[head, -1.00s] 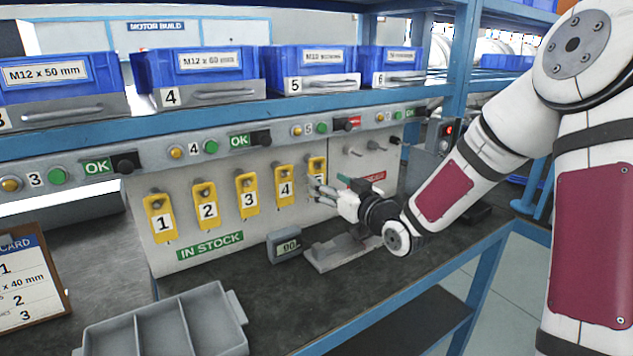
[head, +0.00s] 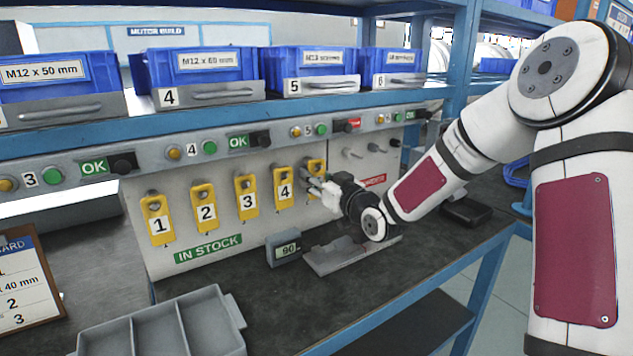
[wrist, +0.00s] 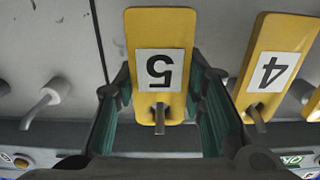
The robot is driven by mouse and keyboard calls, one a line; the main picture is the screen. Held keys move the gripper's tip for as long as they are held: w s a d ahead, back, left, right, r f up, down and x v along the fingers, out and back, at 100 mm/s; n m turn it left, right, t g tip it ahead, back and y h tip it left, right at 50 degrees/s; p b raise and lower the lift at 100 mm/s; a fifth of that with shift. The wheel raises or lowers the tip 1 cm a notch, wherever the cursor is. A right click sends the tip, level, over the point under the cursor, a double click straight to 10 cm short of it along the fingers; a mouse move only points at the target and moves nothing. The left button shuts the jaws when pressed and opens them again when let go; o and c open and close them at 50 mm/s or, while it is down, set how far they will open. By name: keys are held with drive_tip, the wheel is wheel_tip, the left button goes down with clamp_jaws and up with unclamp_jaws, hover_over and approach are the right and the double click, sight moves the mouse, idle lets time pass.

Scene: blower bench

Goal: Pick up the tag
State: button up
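Yellow numbered tags hang in a row on pegs of the grey board in the head view. The tag numbered 5 (head: 315,166) is at the right end, partly hidden by my gripper (head: 318,187). In the wrist view tag 5 (wrist: 161,28) appears upside down, hanging on its peg, between the two fingers of my gripper (wrist: 160,115). The fingers are apart, one on each side of the tag, with visible gaps. Tag 4 (head: 284,188) hangs just to the left in the head view; in the wrist view it is close to the right finger (wrist: 272,62).
Tags 1 (head: 158,219), 2 (head: 205,207) and 3 (head: 247,195) hang further left. Empty pegs (head: 376,146) are right of tag 5. Blue bins (head: 205,72) sit on the shelf above.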

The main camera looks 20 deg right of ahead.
drive_tip(key=shift+c, duration=0.6)
drive_tip(key=shift+r, duration=0.1)
drive_tip(key=shift+r, duration=0.25)
drive_tip(key=p+v, duration=0.3)
drive_tip(key=v, duration=1.5)
drive_tip(key=shift+r, duration=0.35)
drive_tip(key=shift+p, duration=0.3)
drive_tip(key=shift+s+r+p, duration=0.15)
drive_tip(key=shift+p, duration=0.4)
drive_tip(key=shift+p+v, duration=1.05)
drive_tip(key=shift+p, duration=1.65)
